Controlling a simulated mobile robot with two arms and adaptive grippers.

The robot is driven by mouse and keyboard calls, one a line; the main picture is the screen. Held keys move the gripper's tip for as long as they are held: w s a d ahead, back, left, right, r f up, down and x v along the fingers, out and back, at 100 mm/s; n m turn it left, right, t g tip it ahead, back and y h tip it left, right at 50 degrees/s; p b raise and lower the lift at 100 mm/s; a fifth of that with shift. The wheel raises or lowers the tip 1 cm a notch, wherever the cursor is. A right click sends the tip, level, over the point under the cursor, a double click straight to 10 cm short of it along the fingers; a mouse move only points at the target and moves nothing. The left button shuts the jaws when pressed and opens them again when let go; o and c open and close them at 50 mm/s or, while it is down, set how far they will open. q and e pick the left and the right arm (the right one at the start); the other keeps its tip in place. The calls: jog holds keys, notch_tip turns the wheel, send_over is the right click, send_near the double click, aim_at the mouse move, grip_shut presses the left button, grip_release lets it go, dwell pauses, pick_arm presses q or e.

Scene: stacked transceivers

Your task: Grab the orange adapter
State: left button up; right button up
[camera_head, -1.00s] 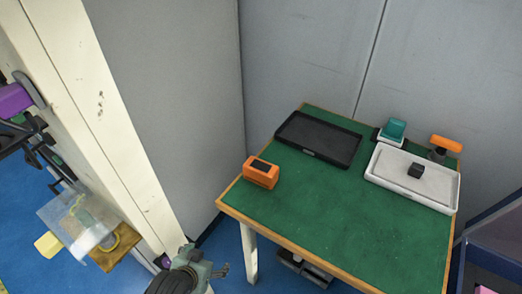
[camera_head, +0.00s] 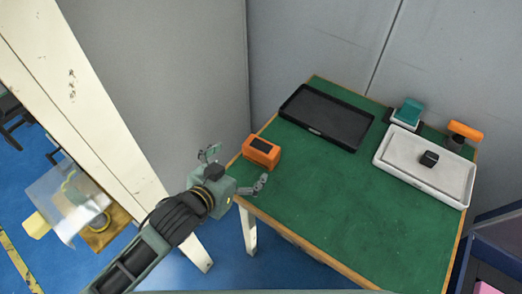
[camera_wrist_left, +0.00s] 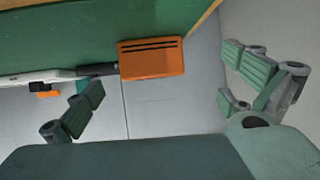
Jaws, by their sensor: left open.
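An orange box-shaped adapter (camera_head: 261,153) with a dark panel on top sits at the left edge of the green table. My left gripper (camera_head: 238,167) is open beside the table's left corner, close to the adapter, with its two fingers spread apart. In the left wrist view the adapter (camera_wrist_left: 152,58) shows two dark slots and lies ahead of the gap between the open fingers (camera_wrist_left: 165,78). Whether any finger touches it cannot be told. My right gripper is not in view.
The table's front is clear. A white post (camera_head: 95,110) stands left.

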aim_at(256, 153)
pick_arm(q)
jog(key=shift+w+d+r+m+h, duration=0.3)
jog(key=shift+w+d+h, duration=0.25)
jog(key=shift+d, duration=0.2)
jog(key=shift+w+d+t, duration=0.25)
jog(key=shift+w+t, duration=0.05)
jog(key=x, duration=0.7)
jog(key=shift+d+f+p, duration=0.1)
jog(key=shift+f+p, duration=0.1)
jog(key=shift+p, duration=0.1)
jog(key=c, duration=1.6)
